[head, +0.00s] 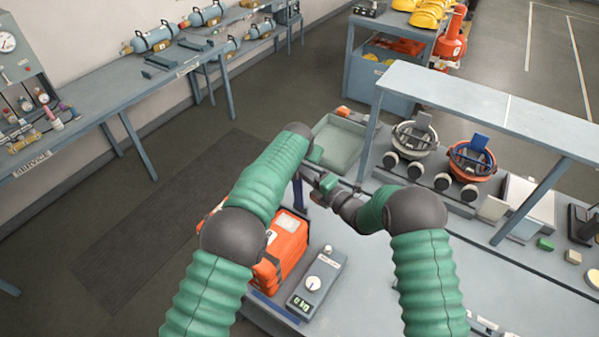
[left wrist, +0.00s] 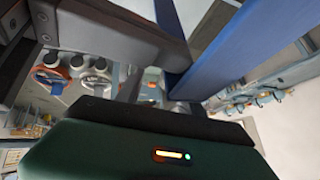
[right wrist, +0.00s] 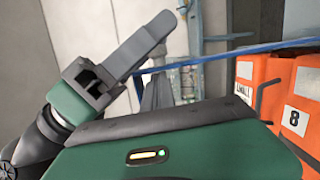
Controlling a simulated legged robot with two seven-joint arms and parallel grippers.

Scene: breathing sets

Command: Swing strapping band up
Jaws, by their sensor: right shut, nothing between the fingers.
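The blue strapping band (head: 298,192) stands up beside the orange cases (head: 284,246) in the head view. In the right wrist view the band (right wrist: 240,55) runs across above the cases to the grey fingers of my left gripper (right wrist: 150,45). In the left wrist view the band (left wrist: 235,40) is broad and close, meeting the finger area. My left gripper (head: 309,172) appears shut on the band above the cases. My right gripper (head: 320,192) is shut and empty close beside it. The grippers overlap in the head view and the band's free end is hidden.
A grey device with a dial (head: 315,284) stands right of the cases on the bench. A grey-green tray (head: 340,143) lies behind my grippers. Masks with harnesses (head: 472,160) stand under the raised shelf (head: 480,105) at right. The floor at left is clear.

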